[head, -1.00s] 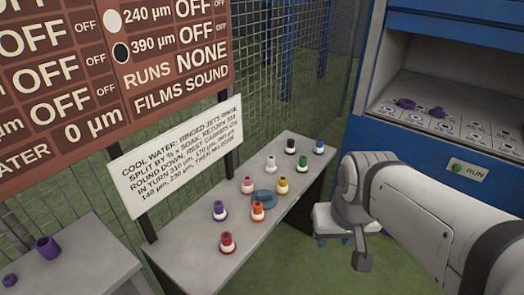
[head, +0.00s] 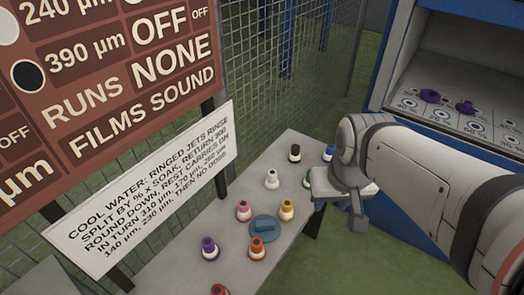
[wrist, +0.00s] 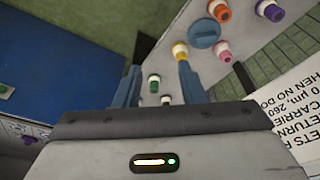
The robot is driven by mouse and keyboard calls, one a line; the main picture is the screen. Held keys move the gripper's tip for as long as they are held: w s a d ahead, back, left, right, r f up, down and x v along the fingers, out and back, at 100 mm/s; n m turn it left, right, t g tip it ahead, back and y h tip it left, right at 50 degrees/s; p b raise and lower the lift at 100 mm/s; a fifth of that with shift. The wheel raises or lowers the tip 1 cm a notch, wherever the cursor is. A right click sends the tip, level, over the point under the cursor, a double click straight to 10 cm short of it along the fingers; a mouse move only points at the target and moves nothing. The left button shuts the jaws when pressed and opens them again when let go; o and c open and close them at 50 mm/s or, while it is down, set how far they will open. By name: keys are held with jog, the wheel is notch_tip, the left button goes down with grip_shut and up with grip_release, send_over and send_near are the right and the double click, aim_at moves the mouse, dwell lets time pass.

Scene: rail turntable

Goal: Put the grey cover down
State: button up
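No grey cover can be made out in either view. A round blue-grey lid-like piece with a raised bar (head: 264,226) lies on the grey bench among the coloured nozzles; it also shows in the wrist view (wrist: 204,31). My gripper (head: 342,188) is at the right of the bench in the head view, its fingers mostly hidden there. In the wrist view my gripper (wrist: 158,50) has its two blue fingers well apart. Nothing is held between them; the bench end and a few nozzles show beyond the gap.
Several coloured nozzles, such as a yellow one (head: 287,211) and a purple one (head: 210,249), stand on the bench (head: 170,268). A blue machine (head: 395,85) with purple rings (head: 430,96) inside stands right. A sign (head: 140,190) and mesh fence border the left. Green floor is clear in front.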

jog(key=shift+o, duration=0.4)
jog(key=shift+o, duration=0.7)
jog(key=shift+w+a, duration=0.1)
jog(key=shift+o, duration=0.3)
jog(key=w+a+f+m+g+y+p, duration=0.1)
jog(key=w+a+f+m+y, duration=0.1)
jog(key=w+a+f+m, duration=0.2)
jog(key=shift+w+g, duration=0.3)
jog(key=shift+w, duration=0.15)
jog(key=m+g+y+p, duration=0.2)
jog(key=m, duration=1)
send_near(265, 222)
jog(key=shift+m, duration=0.3)
jog(key=b+x, duration=0.1)
jog(key=x, duration=0.8)
jog(key=shift+d+b, duration=0.1)
jog(key=shift+b, duration=0.2)
grip_shut()
